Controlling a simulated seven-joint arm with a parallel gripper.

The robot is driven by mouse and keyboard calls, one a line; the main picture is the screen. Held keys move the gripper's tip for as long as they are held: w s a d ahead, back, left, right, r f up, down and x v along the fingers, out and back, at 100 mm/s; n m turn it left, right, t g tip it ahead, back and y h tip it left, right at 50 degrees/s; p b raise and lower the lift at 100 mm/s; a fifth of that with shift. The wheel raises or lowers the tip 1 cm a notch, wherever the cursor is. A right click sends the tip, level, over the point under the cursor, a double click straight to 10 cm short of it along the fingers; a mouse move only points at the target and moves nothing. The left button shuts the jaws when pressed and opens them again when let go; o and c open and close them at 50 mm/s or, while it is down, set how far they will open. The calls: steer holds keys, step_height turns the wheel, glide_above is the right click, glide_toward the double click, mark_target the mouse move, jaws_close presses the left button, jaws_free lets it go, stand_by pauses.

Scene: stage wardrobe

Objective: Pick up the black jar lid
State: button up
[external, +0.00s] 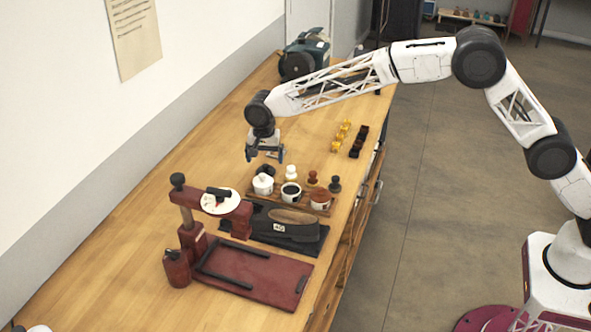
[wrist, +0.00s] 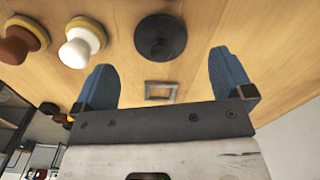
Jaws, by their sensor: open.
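The black jar lid (wrist: 160,37), a flat round disc with a small central knob, lies on the wooden table in the wrist view, beyond and between my fingertips. In the external view a dark round thing that looks like this lid (external: 266,171) shows behind the white jar, partly hidden. My gripper (external: 265,155) is open and empty above it, apart from the lid. Its two blue fingers also show in the wrist view (wrist: 160,65).
A white jar (external: 263,186), a jar with black contents (external: 291,195) and one with reddish contents (external: 320,199) stand close by. White (external: 291,172), brown (external: 312,178) and black (external: 335,184) knobbed pieces are beside them. A red press (external: 193,238) stands nearer the camera.

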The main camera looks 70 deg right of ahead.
mark_target(264, 165)
steer(key=shift+d+f, duration=0.1)
steer(key=shift+f, duration=2.25)
steer(key=c, duration=1)
